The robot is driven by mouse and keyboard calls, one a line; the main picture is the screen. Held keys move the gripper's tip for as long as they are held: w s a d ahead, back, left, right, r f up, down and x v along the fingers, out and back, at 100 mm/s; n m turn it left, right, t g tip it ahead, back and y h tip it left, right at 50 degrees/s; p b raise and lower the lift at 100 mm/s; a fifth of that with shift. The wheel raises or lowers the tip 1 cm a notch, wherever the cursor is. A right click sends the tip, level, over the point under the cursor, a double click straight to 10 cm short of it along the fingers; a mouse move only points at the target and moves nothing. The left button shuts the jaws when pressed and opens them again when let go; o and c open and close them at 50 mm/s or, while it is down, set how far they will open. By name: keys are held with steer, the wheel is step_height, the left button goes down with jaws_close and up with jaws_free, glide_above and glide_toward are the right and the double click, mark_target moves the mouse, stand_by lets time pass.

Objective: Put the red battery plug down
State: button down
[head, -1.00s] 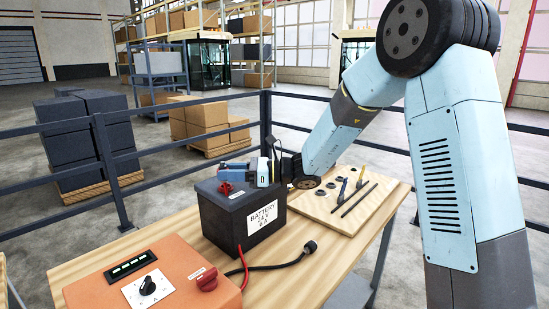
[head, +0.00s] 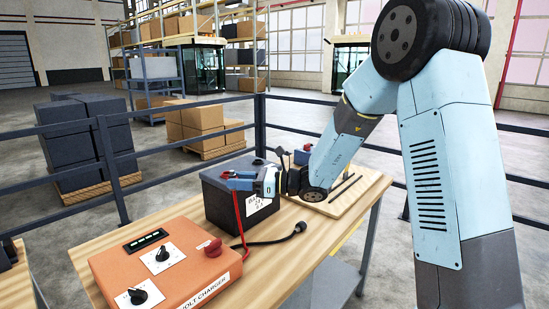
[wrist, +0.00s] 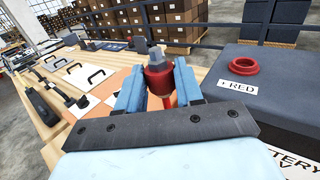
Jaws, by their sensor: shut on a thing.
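My gripper (head: 240,181) is shut on the red battery plug, which shows between the blue fingers in the wrist view (wrist: 158,80). The plug has a grey top, and a red cable (head: 239,220) hangs from it toward the table. The black battery (head: 222,207) stands on the table beside and partly behind my gripper. Its top carries a red ring-shaped socket (wrist: 243,66), empty, with a "RED" label (wrist: 238,87). The plug is held off the battery's edge, apart from the socket. In the head view my fingers largely hide the plug.
An orange charger (head: 200,268) with dials and a red knob lies at the table's front left. A black cable ends in a black plug (head: 300,227) on the table (head: 285,255). Dark railings (head: 180,151) stand beyond.

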steer(key=w+d+f+m+t+h, duration=0.4)
steer(key=d+f+t, duration=0.1)
steer(key=d, duration=0.6)
steer(key=w+d+f+m+t+h, duration=0.4)
steer(key=w+d+f+m+t, duration=0.1)
steer(key=d, duration=0.6)
steer(key=w+d+f+m+t+h, duration=0.4)
steer(key=w+d+f+t, duration=0.1)
steer(key=d, duration=0.7)
steer(key=shift+f+h, duration=0.4)
steer(key=shift+f, duration=0.35)
steer(key=shift+s+a, duration=0.1)
steer(key=shift+s, duration=0.05)
